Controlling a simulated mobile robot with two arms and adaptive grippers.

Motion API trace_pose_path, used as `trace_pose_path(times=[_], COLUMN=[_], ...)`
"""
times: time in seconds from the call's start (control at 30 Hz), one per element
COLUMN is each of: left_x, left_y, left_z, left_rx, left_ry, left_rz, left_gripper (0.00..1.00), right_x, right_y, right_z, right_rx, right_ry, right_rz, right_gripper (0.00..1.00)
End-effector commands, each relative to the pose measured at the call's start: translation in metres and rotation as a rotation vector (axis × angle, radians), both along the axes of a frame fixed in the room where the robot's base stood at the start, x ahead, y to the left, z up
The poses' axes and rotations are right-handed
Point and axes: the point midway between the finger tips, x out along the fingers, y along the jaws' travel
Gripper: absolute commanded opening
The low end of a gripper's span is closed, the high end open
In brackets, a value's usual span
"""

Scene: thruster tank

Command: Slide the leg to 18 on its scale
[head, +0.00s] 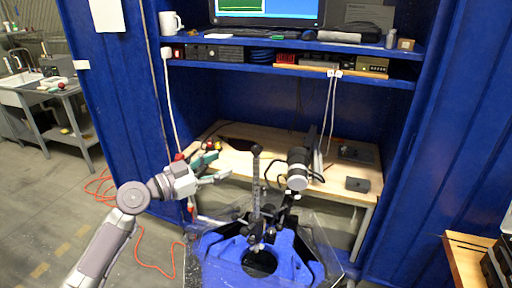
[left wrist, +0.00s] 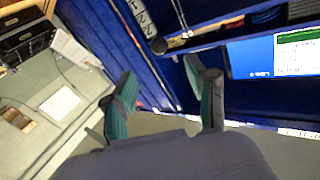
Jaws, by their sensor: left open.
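The leg (head: 256,188) is an upright grey post with scale marks and a black knob on top, standing over the blue frame (head: 222,248). The scale reading is too small to read in the head view. My left gripper (head: 222,168) is open and empty, to the left of the leg's upper part and apart from it. In the left wrist view my left gripper's green-padded fingers (left wrist: 166,98) are spread with nothing between them. The leg's end (left wrist: 144,22) shows beyond them at the top, with partly visible digits and a dark knob. My right gripper is not in view.
A wooden bench (head: 235,140) lies behind, under blue shelves (head: 290,48) with a monitor (head: 268,10). A dark box (head: 357,184) sits on the bench. Floor at left is mostly free, with orange cables.

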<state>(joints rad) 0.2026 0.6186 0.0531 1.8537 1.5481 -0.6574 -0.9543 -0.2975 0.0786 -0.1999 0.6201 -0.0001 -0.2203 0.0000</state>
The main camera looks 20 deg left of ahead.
Motion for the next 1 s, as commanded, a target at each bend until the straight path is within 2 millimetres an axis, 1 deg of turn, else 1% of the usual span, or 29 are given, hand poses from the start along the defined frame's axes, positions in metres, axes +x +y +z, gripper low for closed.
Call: trace_pose_path(times=[0.03, 0.2, 0.4, 0.5, 0.7, 1.0], left_x=[0.008, 0.038, 0.071, 0.082, 0.095, 0.097], left_y=[-0.007, -0.028, -0.052, -0.061, -0.070, -0.071], left_z=[0.006, 0.007, 0.006, 0.004, 0.001, 0.000], left_rx=[-0.004, -0.004, -0.005, -0.003, 0.000, 0.001], left_ry=[0.000, 0.001, 0.003, 0.002, 0.003, 0.002], left_rz=[-0.002, -0.001, -0.001, -0.001, -0.002, -0.002], left_gripper=[0.57, 0.57, 0.57, 0.57, 0.57, 0.57], right_x=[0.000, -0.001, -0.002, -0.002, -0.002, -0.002], right_y=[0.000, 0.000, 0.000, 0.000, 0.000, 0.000], right_z=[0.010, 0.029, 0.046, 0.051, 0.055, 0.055], right_rx=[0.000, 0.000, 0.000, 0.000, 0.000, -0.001], right_ry=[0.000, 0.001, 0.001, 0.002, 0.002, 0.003], right_rz=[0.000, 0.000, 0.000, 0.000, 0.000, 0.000], right_gripper=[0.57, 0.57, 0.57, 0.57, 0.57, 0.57])
